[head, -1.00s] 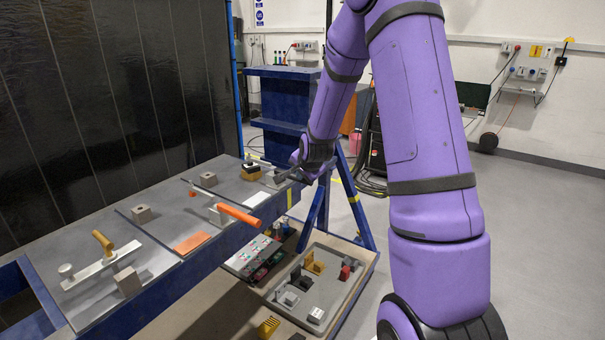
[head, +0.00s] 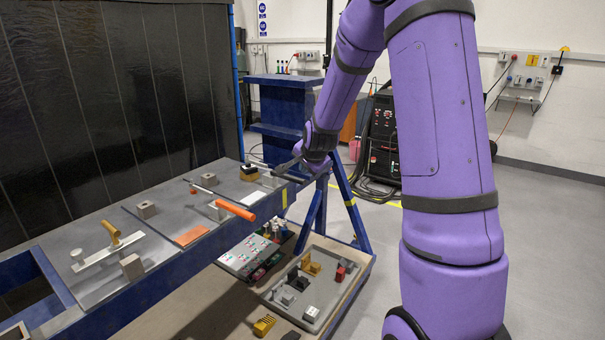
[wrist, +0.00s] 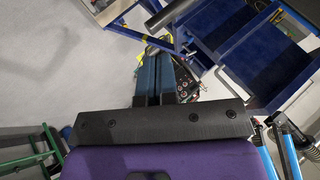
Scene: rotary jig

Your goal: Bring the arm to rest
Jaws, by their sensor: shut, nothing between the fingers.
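My purple arm fills the right of the head view and reaches back down to the far end of the blue bench (head: 160,265). My gripper (head: 279,171) is there, small and dark, close to the bench's far right corner; I cannot tell whether it touches anything. In the wrist view my gripper (wrist: 154,45) shows its two dark fingers side by side, shut, with nothing between them. Pale floor lies beyond the fingers to the left and blue metalwork to the right.
The bench carries an orange-handled clamp (head: 235,210), a yellow-handled clamp (head: 113,235) and grey blocks. A tray of small parts (head: 318,290) sits low beside it. A blue stand (head: 285,105) and a dark machine (head: 382,140) stand behind. Floor at right is clear.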

